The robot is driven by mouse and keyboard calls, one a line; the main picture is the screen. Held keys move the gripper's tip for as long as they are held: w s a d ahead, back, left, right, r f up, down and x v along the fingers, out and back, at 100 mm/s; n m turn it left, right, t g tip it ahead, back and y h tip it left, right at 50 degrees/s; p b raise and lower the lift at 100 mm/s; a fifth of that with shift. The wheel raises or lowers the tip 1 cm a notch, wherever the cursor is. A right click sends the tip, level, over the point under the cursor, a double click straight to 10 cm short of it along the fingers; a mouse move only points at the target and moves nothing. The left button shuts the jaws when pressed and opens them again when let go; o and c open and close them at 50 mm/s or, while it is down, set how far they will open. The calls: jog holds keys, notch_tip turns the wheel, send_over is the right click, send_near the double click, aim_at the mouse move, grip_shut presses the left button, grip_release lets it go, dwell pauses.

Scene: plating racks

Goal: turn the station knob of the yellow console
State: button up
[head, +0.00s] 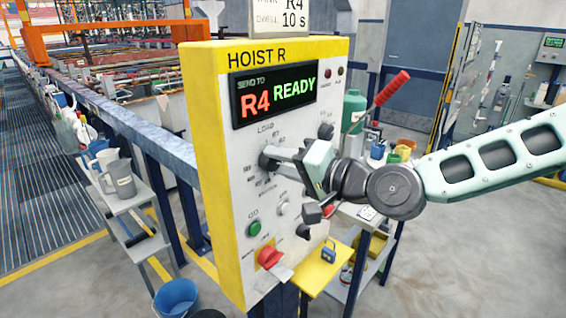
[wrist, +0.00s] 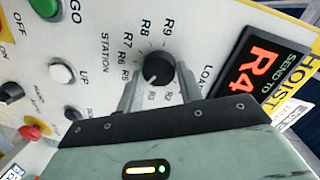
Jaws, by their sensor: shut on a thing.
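The yellow console (head: 205,150) has a pale front panel headed HOIST R. Its display (head: 272,93) reads SEND TO R4 READY. The station knob (wrist: 159,70) is black and round, with a ring of labels around it that includes R5 to R9 and the word STATION. My gripper (wrist: 158,85) is at the panel with its two grey fingers on either side of the knob, shut on it. In the head view my gripper (head: 275,157) reaches the panel from the right and mostly hides the knob.
On the panel are a green GO button (head: 254,229), a pale button (head: 283,208) and a red knob (head: 269,257). A red-handled lever (head: 392,88) sticks out at the right side. A yellow shelf (head: 322,268) juts out below right. Grey floor lies open at the lower right.

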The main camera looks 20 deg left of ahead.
jog(key=o, duration=1)
jog(key=b+v, duration=0.2)
jog(key=v, duration=1.5)
jog(key=shift+s+d+f+b, duration=0.1)
jog(key=shift+d+b, duration=0.1)
jog(key=shift+b, duration=0.15)
